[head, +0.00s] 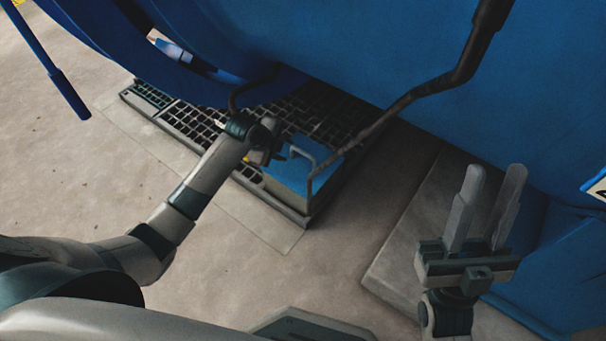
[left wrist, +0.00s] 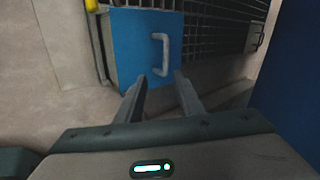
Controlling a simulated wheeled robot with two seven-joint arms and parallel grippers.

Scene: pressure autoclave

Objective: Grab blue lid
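The blue lid (head: 293,169) is a flat blue panel with a light grey bar handle (head: 302,151), on top of a grey box on the dark grating. In the left wrist view the lid (left wrist: 135,46) and its handle (left wrist: 161,54) are ahead of the fingers. My left gripper (head: 279,153) is beside the lid, to its left in the head view. In the left wrist view the left gripper's fingers (left wrist: 160,80) are apart with nothing between them, and the handle shows just beyond their tips. My right gripper (head: 494,172) is open and empty, at the right, away from the lid.
A large blue vessel (head: 330,45) fills the top, with a dark bent pipe (head: 425,85) passing down near the lid. The dark grating (head: 185,118) lies on a low floor frame. Bare floor (head: 110,170) is free at the left.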

